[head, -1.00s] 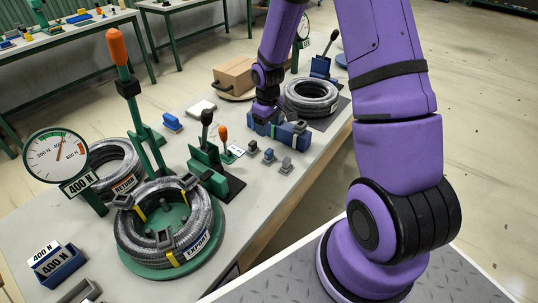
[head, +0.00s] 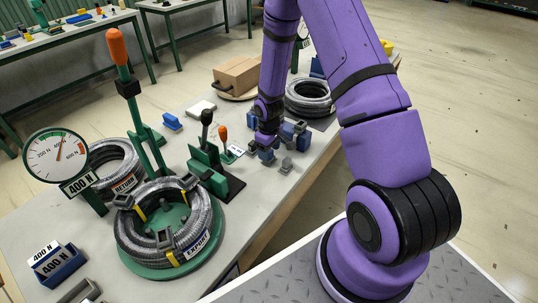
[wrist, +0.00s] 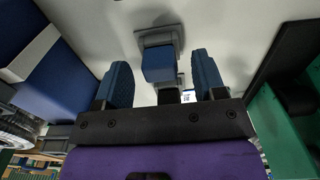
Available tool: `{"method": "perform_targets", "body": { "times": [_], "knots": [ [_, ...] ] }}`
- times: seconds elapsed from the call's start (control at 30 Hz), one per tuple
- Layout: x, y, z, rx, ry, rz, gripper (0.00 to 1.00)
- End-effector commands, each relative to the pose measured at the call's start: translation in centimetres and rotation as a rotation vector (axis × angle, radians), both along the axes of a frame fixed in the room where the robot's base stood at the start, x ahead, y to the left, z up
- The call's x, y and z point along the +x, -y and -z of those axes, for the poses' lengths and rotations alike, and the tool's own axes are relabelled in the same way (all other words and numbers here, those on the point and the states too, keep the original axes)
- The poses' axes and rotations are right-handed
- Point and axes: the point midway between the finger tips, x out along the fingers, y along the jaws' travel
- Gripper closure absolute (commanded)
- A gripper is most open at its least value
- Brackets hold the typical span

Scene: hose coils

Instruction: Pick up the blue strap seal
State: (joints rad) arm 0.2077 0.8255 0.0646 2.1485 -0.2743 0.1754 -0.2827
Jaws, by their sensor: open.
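The blue strap seal (wrist: 158,66), a small blue block with a grey bracket-shaped part (wrist: 158,37), lies on the table in the wrist view. It shows between the two blue fingertips of my gripper (wrist: 162,72), with a gap on each side. The fingers are apart and hold nothing. In the head view my gripper (head: 266,143) is low over the row of small seals, and it partly hides the blue seal (head: 267,156). I cannot tell how far the fingertips are above the table.
The green lever tool (head: 210,165) is to the left, and a hose coil (head: 310,97) lies farther back. The table's right edge is close.

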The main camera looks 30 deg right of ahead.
Motion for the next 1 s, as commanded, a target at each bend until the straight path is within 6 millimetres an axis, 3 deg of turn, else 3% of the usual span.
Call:
{"method": "perform_targets", "body": {
  "times": [0.13, 0.37, 0.4, 0.63, 1.0],
  "knots": [
    [0.01, 0.0, 1.11, 0.0, 0.0, 0.0, 0.36],
    [0.03, 0.01, 1.21, -0.001, 0.001, 0.0, 0.36],
    [0.03, 0.01, 1.21, -0.001, 0.001, 0.0, 0.38],
    [0.01, 0.02, 1.2, 0.0, 0.0, 0.0, 0.89],
    [0.02, 0.02, 0.94, 0.0, 0.001, 0.0, 0.89]
  ]
}}
